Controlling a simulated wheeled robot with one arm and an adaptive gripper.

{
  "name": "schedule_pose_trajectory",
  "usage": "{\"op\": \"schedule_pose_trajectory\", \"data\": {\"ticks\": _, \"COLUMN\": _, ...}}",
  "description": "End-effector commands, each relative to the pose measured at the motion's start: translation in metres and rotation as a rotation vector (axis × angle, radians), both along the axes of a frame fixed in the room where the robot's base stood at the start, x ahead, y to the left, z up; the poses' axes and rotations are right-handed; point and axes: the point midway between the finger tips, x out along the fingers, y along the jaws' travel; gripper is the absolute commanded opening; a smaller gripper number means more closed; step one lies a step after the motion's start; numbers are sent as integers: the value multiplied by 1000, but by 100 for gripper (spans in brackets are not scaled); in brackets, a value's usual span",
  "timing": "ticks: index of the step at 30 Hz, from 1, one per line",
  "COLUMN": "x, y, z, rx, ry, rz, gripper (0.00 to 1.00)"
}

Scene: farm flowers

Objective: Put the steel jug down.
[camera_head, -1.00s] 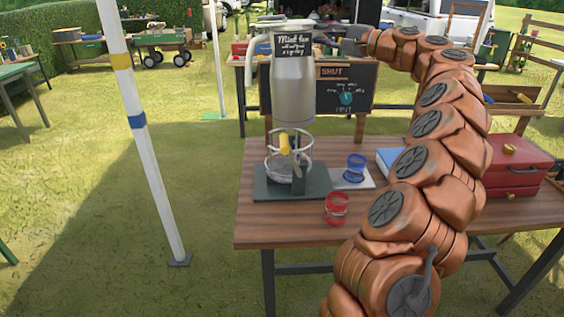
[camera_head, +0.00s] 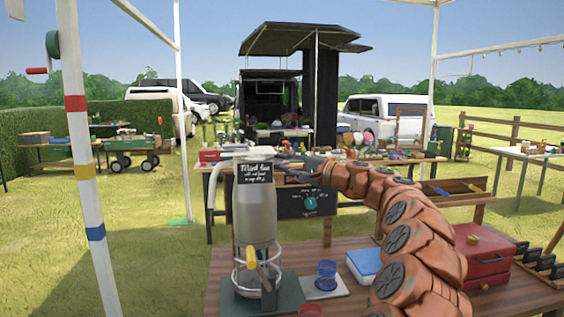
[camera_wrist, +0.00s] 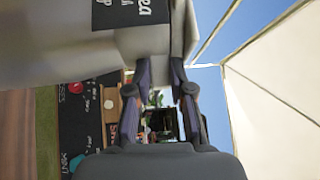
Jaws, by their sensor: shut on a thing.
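The steel jug (camera_head: 255,215) is tall, pale grey and upright, with a black "Mint tea" label near its top and a light handle on its left. My gripper (camera_head: 288,168) comes from the right and is shut on the jug near its top. In the wrist view the fingertips (camera_wrist: 165,68) close on a grey part at the jug's (camera_wrist: 60,50) edge. The jug's foot is at the wire ring stand (camera_head: 256,262), which has a yellow-handled part in front and a dark green base (camera_head: 285,290). I cannot tell whether the foot rests in it.
A blue glass (camera_head: 326,275) stands on a small pale mat right of the stand. A red glass (camera_head: 311,309) shows at the bottom edge. A blue-and-white box (camera_head: 364,264) and a red case (camera_head: 480,255) lie farther right on the wooden table (camera_head: 222,270). A white pole (camera_head: 85,180) stands left.

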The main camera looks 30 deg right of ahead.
Motion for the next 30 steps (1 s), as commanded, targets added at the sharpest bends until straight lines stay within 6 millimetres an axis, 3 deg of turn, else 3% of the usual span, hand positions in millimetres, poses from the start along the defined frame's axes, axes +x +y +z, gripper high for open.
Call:
{"op": "schedule_pose_trajectory", "data": {"ticks": 18, "x": -1, "y": 0, "z": -94, "rx": 7, "ry": -2, "rz": 0, "gripper": 0}}
{"op": "schedule_pose_trajectory", "data": {"ticks": 30, "x": 0, "y": 0, "z": -119, "rx": 6, "ry": -3, "rz": 0, "gripper": 0}}
